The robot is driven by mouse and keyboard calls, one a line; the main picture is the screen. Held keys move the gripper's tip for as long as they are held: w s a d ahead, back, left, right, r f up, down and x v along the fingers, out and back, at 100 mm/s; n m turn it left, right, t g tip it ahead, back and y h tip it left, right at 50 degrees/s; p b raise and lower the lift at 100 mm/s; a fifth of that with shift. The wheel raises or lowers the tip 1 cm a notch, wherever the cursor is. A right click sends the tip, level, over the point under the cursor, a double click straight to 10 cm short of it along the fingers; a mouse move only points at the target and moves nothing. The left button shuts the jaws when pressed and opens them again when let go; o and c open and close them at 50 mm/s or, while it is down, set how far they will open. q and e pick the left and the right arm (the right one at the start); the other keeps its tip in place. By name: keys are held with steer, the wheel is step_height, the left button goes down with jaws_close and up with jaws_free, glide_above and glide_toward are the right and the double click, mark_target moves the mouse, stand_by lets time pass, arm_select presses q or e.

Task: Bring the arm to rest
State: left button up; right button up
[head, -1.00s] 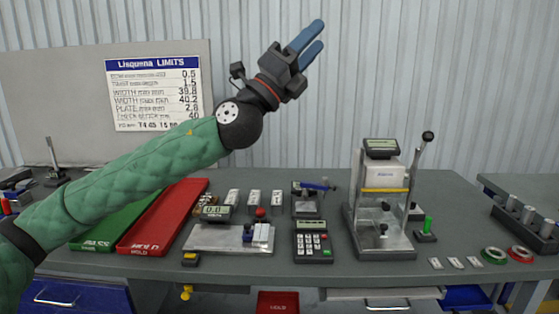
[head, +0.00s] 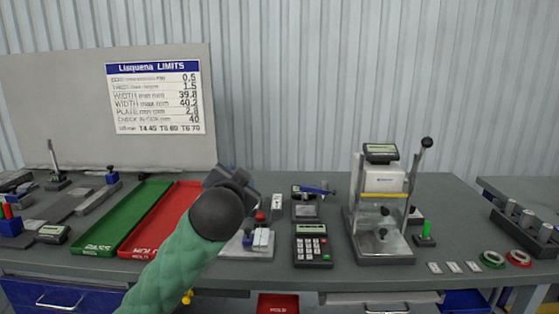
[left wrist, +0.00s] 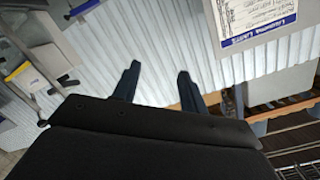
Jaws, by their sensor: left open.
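My left arm, in a green quilted sleeve, rises from the bottom of the head view. Its dark round wrist joint stands in front of the middle of the table (head: 300,275). My left gripper (head: 232,172) points away from the head camera and is mostly hidden behind the wrist. In the left wrist view the gripper (left wrist: 158,82) shows two dark blue fingers apart with nothing between them. The corrugated wall (left wrist: 145,45) fills the view behind them. My right gripper is in neither view.
A green tray (head: 120,220) and a red tray (head: 165,215) lie left of the arm. A keypad device (head: 312,247) and a lever press (head: 382,200) stand to the right. A limits sign (head: 154,97) hangs on the back board. Coloured rings (head: 493,259) lie near the front right edge.

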arm_select(q)
steer(key=s+a+f+n+g+p, duration=0.1)
steer(key=s+a+f+g, duration=0.3)
steer(key=f, duration=0.7)
steer(key=s+d+f+n+g+h, duration=0.1)
steer(key=s+f+n+g, duration=0.1)
steer(key=s+f, duration=0.65)
steer(key=s+a+f+n+g+p, duration=0.1)
steer(key=s+a+f+g, duration=0.15)
steer(key=f, duration=1.05)
steer(key=s+f+g, duration=0.3)
steer(key=s+f, duration=0.6)
steer(key=s, duration=0.4)
steer(key=s+f+n+g+p, duration=0.1)
steer(key=s+f+g, duration=0.2)
steer(key=s+f, duration=0.7)
steer(key=s+d, duration=0.1)
steer(key=s, duration=0.1)
steer(key=shift+s+n, duration=0.3)
steer(key=shift+s, duration=0.05)
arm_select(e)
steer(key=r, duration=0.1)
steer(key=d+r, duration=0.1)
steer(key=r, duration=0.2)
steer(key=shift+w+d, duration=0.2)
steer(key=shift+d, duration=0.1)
